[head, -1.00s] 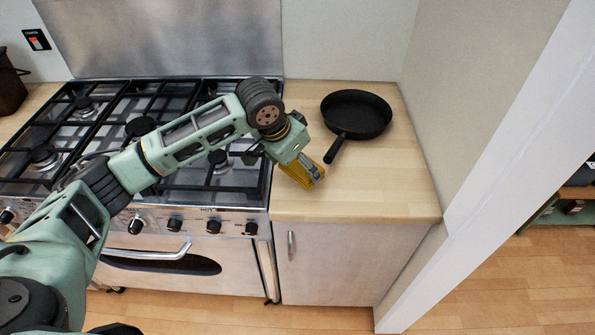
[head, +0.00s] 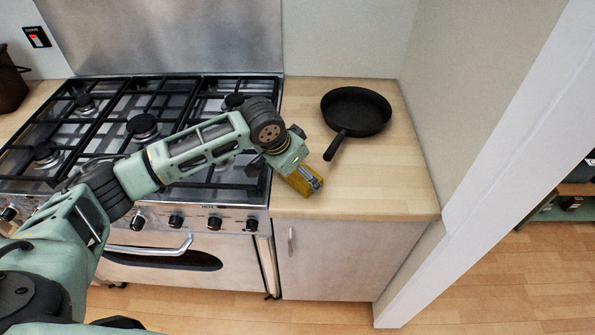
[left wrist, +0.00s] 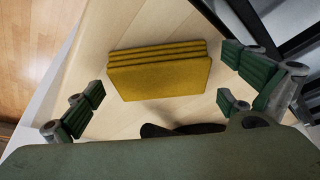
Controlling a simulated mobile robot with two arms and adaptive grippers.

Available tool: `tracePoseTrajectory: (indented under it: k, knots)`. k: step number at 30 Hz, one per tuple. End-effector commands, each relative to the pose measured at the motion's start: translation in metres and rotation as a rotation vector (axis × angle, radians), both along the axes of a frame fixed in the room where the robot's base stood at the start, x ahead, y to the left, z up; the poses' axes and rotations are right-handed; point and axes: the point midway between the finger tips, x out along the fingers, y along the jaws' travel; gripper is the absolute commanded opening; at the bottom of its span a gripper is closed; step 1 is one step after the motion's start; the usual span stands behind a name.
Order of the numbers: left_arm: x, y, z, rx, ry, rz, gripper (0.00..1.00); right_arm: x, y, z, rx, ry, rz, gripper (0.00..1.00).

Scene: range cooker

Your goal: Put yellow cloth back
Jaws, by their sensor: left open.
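The yellow cloth (head: 297,185) lies on the wooden counter near its front left edge, mostly hidden by my left gripper in the head view. In the left wrist view the cloth (left wrist: 160,77) is a neat folded stack of several layers, flat on the pale wood. My left gripper (head: 311,183) is right above it, pointing down. Its fingers (left wrist: 160,100) are spread wide on both sides of the cloth, with bare counter showing between them and the cloth. My right gripper is not in view.
A black frying pan (head: 357,112) stands on the counter behind the cloth, its handle pointing toward the front. The gas range (head: 140,165) adjoins the counter on the left. A wall (head: 470,110) bounds the counter on the right. The counter's front right part is clear.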

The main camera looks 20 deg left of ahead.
Motion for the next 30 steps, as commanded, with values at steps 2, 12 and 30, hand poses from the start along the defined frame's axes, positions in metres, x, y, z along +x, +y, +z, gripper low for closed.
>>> tracePoseTrajectory:
  k: [2, 12, 30]
  knots:
    - [0.000, 0.000, 0.000, 0.000, 0.000, 0.000, 1.00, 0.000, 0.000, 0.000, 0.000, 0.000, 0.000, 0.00]
    - [-0.004, 0.003, 0.015, -0.002, -0.002, 0.001, 1.00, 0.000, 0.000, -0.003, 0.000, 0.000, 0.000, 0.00]
    - [-0.039, 0.022, 0.110, 0.000, 0.000, 0.001, 1.00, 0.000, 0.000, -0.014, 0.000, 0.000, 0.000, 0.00]
